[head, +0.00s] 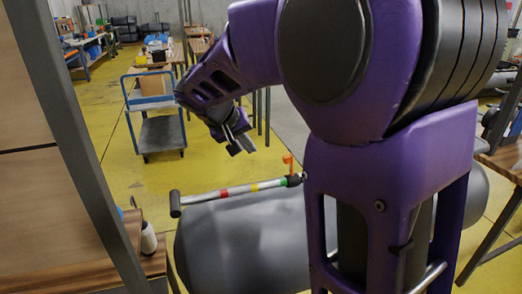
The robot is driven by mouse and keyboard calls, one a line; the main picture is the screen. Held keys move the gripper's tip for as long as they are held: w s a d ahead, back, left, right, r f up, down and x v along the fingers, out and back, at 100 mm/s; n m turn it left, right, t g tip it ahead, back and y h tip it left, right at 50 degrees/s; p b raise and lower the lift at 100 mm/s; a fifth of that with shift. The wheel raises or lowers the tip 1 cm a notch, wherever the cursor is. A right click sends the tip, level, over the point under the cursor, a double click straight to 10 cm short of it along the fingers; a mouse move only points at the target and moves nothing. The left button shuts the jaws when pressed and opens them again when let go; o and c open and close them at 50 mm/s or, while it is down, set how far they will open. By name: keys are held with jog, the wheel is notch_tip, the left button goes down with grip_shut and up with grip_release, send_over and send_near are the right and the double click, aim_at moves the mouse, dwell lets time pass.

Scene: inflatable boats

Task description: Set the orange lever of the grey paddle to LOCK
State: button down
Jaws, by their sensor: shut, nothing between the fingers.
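The grey paddle (205,195) lies across the top of a dark grey inflatable tube, with a black grip at its left end. Its shaft carries red, yellow and green bands. The orange lever (288,160) stands up from a black collar near the green band, at the right end of the visible shaft. Any lettering there is too small to read. My gripper (241,146) is shut and empty, in the air up and left of the lever and apart from it. My purple arm hides whatever of the paddle lies further right.
The grey inflatable tube (240,240) fills the lower middle. A blue trolley (162,133) stands behind on the yellow floor. A dark post (75,140) and a wooden bench with a white spool (148,238) are at left. A table edge shows at right.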

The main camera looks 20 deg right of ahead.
jog(key=shift+d, duration=0.1)
dwell(0.3)
jog(key=w+d+f, duration=0.3)
jog(key=d+f, duration=0.4)
jog(key=d, duration=0.1)
jog(key=shift+w+d+f, duration=0.25)
jog(key=shift+w+d, duration=0.15)
jog(key=shift+r, duration=0.1)
dwell(0.4)
